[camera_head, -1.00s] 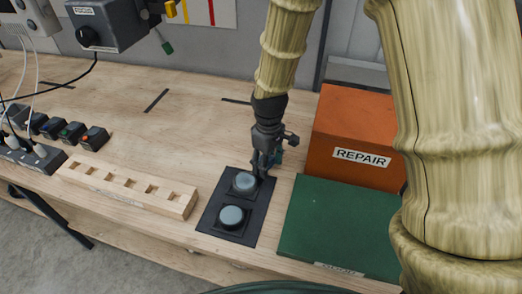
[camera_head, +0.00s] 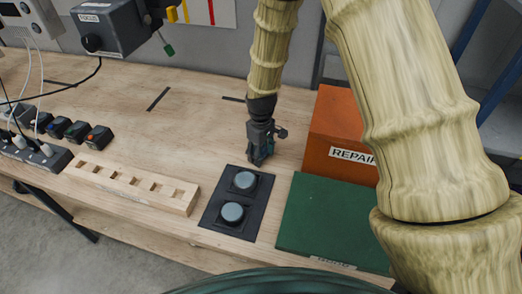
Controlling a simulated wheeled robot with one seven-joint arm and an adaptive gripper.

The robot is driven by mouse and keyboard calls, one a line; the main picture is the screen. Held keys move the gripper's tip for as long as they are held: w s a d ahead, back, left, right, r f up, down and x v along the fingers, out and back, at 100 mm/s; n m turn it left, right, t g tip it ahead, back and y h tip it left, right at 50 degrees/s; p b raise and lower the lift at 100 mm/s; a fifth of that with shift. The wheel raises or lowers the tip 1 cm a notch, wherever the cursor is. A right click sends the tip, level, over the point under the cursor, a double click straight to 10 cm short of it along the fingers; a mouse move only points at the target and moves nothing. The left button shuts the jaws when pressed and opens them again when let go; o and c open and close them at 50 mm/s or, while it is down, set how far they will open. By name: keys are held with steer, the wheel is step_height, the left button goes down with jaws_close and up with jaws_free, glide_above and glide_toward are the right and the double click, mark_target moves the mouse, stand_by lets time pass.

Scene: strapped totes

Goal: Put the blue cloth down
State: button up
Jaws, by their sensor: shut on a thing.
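My gripper (camera_head: 260,160) points down just behind the black pad, over the bare wood of the bench. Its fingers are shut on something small. A little dark blue-teal shows at the fingers, which fits the blue cloth, but most of it is hidden and too small to make out. I cannot tell whether it touches the bench.
The black pad (camera_head: 211,212) holds two round grey-blue pieces. A wooden block with square slots (camera_head: 130,184) lies to the left, an orange REPAIR box (camera_head: 335,112) and a green board (camera_head: 325,222) to the right. Bare wood lies behind and left of the gripper.

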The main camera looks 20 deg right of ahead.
steer(key=shift+s+f, duration=0.25)
steer(key=shift+f, duration=0.2)
steer(key=shift+s+a+f+b, duration=0.1)
steer(key=shift+s+f+b, duration=0.15)
steer(key=shift+b, duration=0.05)
steer(key=o, duration=1.1)
steer(key=shift+o, duration=0.8)
steer(key=shift+w+f, duration=0.25)
steer(key=shift+w, duration=0.05)
steer(key=shift+r, duration=0.15)
steer(key=shift+r, duration=0.15)
steer(key=shift+w+r+p, duration=0.15)
steer(key=shift+r+p, duration=0.2)
steer(key=shift+r, duration=0.35)
step_height(320, 180, up, 12)
steer(key=b, duration=0.4)
steer(key=shift+f, duration=0.1)
